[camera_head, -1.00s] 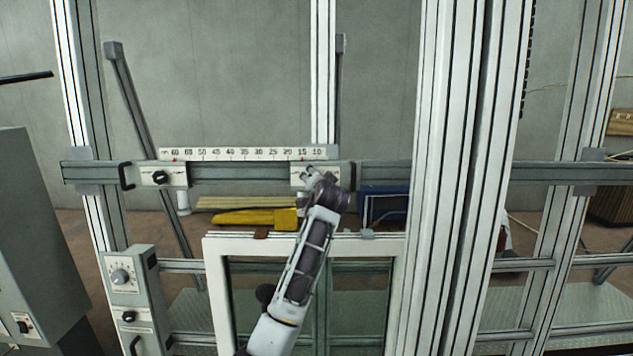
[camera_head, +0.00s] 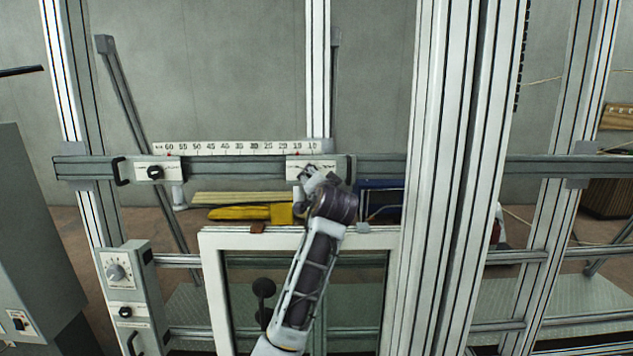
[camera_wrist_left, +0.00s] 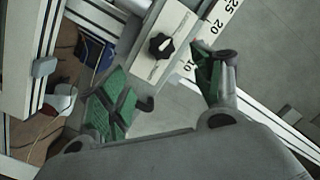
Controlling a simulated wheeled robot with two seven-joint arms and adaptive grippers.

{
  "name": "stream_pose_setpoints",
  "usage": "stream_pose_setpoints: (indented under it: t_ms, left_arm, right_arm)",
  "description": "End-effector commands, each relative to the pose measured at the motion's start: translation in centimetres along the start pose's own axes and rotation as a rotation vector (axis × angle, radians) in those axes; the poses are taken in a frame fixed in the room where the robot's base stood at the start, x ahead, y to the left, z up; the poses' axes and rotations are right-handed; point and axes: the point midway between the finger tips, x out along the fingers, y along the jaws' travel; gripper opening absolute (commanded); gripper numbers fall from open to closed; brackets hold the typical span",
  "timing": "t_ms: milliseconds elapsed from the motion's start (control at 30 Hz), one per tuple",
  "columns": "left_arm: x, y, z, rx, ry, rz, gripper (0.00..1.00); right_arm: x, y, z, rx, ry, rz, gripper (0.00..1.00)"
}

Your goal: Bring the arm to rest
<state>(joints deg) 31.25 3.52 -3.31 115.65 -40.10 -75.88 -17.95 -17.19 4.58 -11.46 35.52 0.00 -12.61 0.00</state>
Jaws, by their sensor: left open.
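My left arm rises from the bottom centre of the head view, in front of the window frame (camera_head: 212,275). My left gripper (camera_head: 308,178) is small there, in front of the right-hand plate of the scale rail, and partly hidden by my wrist. In the left wrist view my left gripper (camera_wrist_left: 160,92) is open, its two green-padded fingers apart with nothing between them. A white plate with a black knob (camera_wrist_left: 162,46) lies beyond the fingers. My right gripper is in neither view.
A horizontal rail (camera_head: 225,169) with a numbered scale (camera_head: 225,147) crosses behind the gripper. A thick upright post (camera_head: 440,200) stands right of my arm. A control box (camera_head: 122,285) is at left. Yellow (camera_head: 240,213) and blue (camera_head: 385,190) objects lie behind the frame.

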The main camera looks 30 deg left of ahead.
Motion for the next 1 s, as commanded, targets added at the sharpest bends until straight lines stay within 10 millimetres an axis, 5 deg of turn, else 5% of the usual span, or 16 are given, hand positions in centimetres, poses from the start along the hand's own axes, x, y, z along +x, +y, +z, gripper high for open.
stream_pose_setpoints:
  t_ms: [667, 867, 1000]
  left_arm:
    - [0.3, 0.9, 0.3, 0.009, -0.002, 0.011, 0.66]
    - [2.2, 5.3, 2.0, 0.053, -0.011, 0.069, 0.66]
    - [3.9, 10.4, 4.5, 0.096, -0.023, 0.138, 0.66]
  right_arm:
    - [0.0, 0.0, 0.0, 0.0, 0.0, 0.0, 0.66]
    - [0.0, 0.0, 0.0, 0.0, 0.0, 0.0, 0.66]
    - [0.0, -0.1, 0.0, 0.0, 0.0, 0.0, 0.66]
